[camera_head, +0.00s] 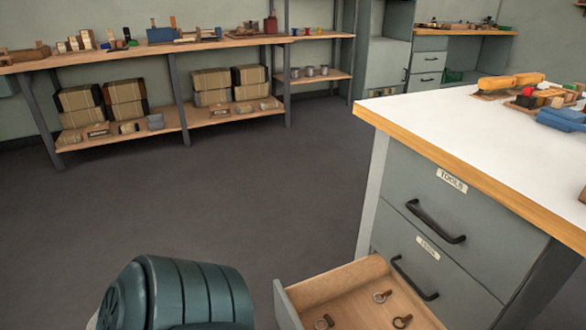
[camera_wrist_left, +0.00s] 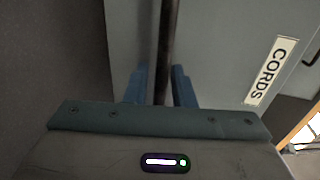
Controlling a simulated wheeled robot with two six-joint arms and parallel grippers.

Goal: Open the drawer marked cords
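The drawer marked CORDS (camera_wrist_left: 225,40) fills much of the left wrist view, with its white label (camera_wrist_left: 270,70) at the right. Its dark bar handle (camera_wrist_left: 168,35) runs between the two blue fingers of my left gripper (camera_wrist_left: 160,88), which look closed on it. In the head view the lowest drawer (camera_head: 288,308) stands pulled out, with its wooden inside showing. Its front label and handle are out of sight there. My left arm shows at the bottom of the head view, but its fingers do not. My right gripper is not in view.
Metal rings (camera_head: 382,296) lie in the open drawer. Above it are the shut TOOLS drawer (camera_head: 455,215) and another shut drawer (camera_head: 420,265). The white benchtop (camera_head: 450,125) carries blocks and parts at the right. Shelving (camera_head: 235,118) stands along the back; the floor between is clear.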

